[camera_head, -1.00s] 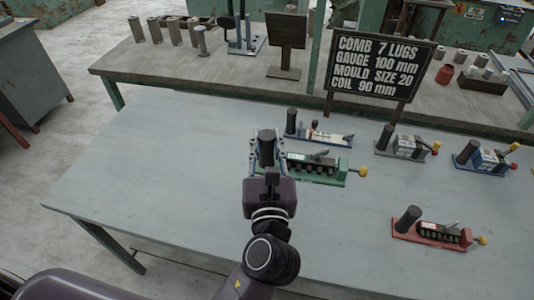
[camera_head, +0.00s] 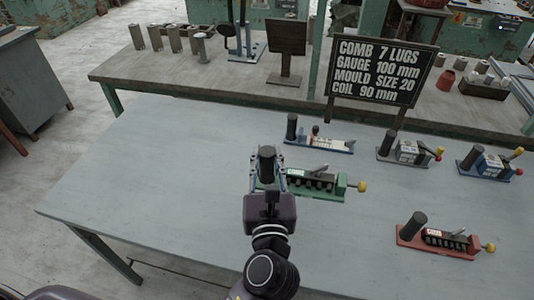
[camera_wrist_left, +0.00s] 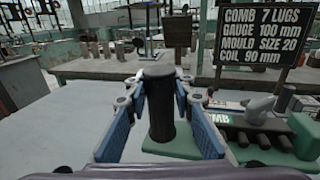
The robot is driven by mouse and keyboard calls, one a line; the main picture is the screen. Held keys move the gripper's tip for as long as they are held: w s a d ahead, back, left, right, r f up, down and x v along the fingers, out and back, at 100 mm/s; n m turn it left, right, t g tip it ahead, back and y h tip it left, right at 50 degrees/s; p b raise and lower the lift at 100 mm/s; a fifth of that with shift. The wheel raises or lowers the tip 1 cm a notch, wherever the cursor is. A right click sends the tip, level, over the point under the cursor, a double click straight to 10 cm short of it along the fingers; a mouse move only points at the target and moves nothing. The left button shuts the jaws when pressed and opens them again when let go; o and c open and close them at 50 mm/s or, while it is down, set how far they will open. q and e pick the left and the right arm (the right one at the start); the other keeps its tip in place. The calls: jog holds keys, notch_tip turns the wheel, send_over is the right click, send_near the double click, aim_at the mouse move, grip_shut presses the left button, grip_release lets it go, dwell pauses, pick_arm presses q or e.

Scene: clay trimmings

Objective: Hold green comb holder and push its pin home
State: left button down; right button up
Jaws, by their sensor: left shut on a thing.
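The green comb holder (camera_head: 318,188) is on the grey table, with a black post at its left end and a dark lugged comb along it. A pin with a yellow knob (camera_head: 362,187) sticks out of its right end, with a gap between knob and green block. My left gripper (camera_head: 267,170) is shut around the black post, which stands upright between its blue finger pads (camera_wrist_left: 160,110). The left wrist view also shows part of the green base (camera_wrist_left: 180,150); the yellow knob is outside that view. My right gripper is not in view.
A red holder (camera_head: 440,238) stands to the right front. A sign (camera_head: 383,70) reading comb 7 lugs stands at the back. The table's left part is clear.

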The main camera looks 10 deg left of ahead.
pick_arm(q)
notch_tip(320, 180, down, 12)
jog(key=b, duration=0.7)
jog(key=shift+r, duration=0.15)
dwell(0.8)
dwell(0.3)
notch_tip(320, 180, down, 3)
jog(key=shift+r+b, duration=0.2)
jog(key=shift+b, duration=0.6)
jog(key=shift+r+p, duration=0.1)
jog(key=shift+p, duration=0.25)
